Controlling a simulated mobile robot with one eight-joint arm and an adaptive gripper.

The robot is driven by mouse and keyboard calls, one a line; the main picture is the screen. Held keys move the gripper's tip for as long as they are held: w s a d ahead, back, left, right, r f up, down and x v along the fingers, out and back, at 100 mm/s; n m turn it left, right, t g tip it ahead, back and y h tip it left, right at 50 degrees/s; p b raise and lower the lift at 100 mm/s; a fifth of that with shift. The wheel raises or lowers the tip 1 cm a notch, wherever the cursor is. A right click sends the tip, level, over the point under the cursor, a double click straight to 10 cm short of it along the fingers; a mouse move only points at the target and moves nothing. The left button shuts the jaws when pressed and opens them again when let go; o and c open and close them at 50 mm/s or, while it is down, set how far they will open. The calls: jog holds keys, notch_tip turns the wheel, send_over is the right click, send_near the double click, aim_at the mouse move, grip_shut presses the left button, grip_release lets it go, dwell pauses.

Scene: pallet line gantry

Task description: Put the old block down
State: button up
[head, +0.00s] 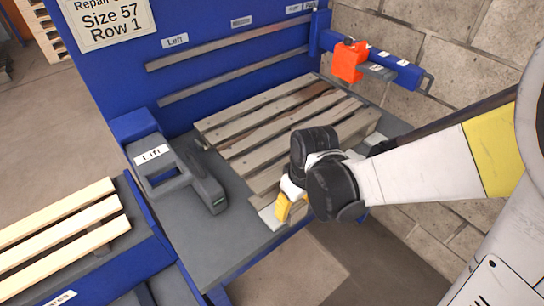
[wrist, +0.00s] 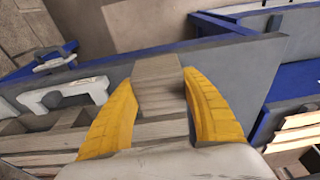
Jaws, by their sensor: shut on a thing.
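The old block (wrist: 158,82), a weathered grey-brown piece of wood, sits between the two yellow fingers of my gripper (wrist: 160,76) in the wrist view. My gripper is shut on it. In the head view my gripper (head: 285,207) points down at the near corner of the worn pallet (head: 268,133), by the front edge of the grey bench (head: 240,250). A pale piece of wood shows beside the fingers there; I cannot tell whether it is the block or pallet. Whether the block touches anything below is also unclear.
A grey lift tool (head: 180,178) marked "Lift" stands left of the pallet. An orange clamp-like thing (head: 350,62) sits on a blue rail at the back right. Lighter slats (head: 62,230) lie at the left. Bare bench top shows left of my gripper.

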jog(key=w+a+f, duration=0.1)
jog(key=w+a+f+b, duration=0.1)
jog(key=w, duration=0.1)
jog(key=w+a+f+b, duration=0.1)
jog(key=w+f, duration=0.1)
jog(key=shift+w+a, duration=0.15)
jog(key=shift+w, duration=0.05)
jog(key=shift+f+b, duration=0.9)
jog(key=shift+f, duration=0.9)
jog(key=shift+f, duration=0.15)
jog(key=shift+f+b, duration=0.15)
jog(key=shift+b, duration=0.15)
jog(key=o, duration=1.3)
jog(key=shift+c, duration=0.2)
jog(key=shift+r, duration=0.2)
